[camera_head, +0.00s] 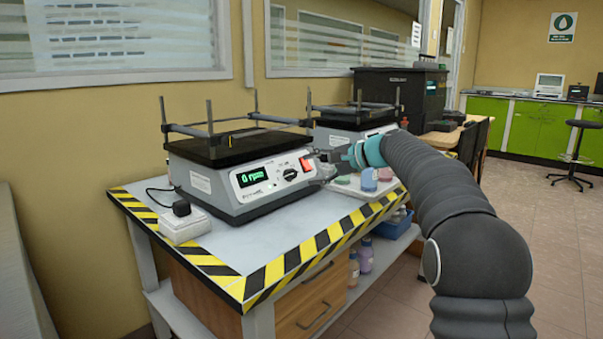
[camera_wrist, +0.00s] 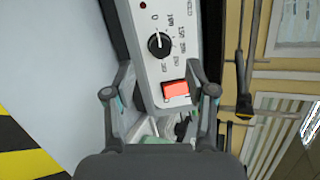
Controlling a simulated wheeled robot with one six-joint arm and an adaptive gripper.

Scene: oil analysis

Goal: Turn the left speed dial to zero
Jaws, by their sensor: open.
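The left shaker (camera_head: 235,168) stands on the bench with a green display (camera_head: 252,176) reading 0 rpm. Its black speed dial (camera_head: 290,174) is on the front panel, right of the display. In the wrist view the dial (camera_wrist: 159,44) is ringed by printed numbers, and its white mark appears to point towards 0. A red switch (camera_head: 306,165) sits beside the dial; it also shows in the wrist view (camera_wrist: 175,89). My gripper (camera_head: 326,163) is at the panel's right end. In the wrist view its fingers (camera_wrist: 159,92) are apart with nothing held, and the dial lies beyond them, untouched.
A second shaker (camera_head: 352,129) stands behind to the right. A white tray (camera_head: 352,190) with small bottles is beside and below my gripper. A power block (camera_head: 184,223) lies at the bench's left. Striped tape (camera_head: 290,262) marks the bench edge; the bench front is clear.

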